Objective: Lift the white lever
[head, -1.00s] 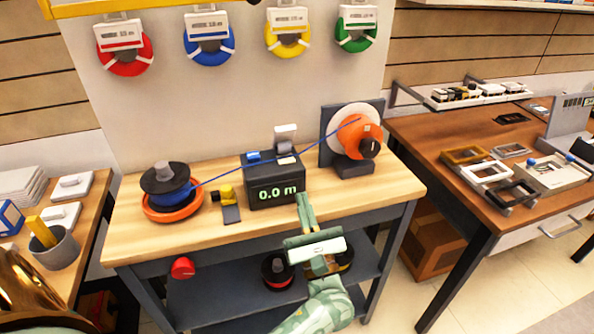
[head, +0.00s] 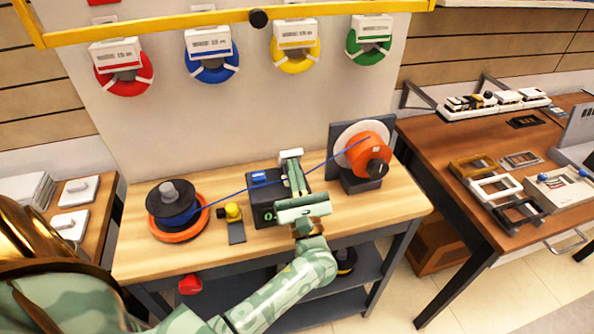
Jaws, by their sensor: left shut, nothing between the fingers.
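The white lever (head: 291,153) stands at the back of the dark meter box (head: 262,213) on the wooden bench. Only its top part shows; my gripper covers the rest. My left gripper (head: 291,166) is shut with nothing between its fingers. It reaches over the box, and its fingertips overlap the lower edge of the lever in the head view. I cannot tell whether they touch it. My right gripper is not in view.
A blue cord (head: 236,191) runs from the black spool (head: 170,201) across the box to the orange reel (head: 366,155). A yellow piece (head: 233,211) sits left of the box. A yellow rail (head: 190,20) crosses above. The bench's front right is clear.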

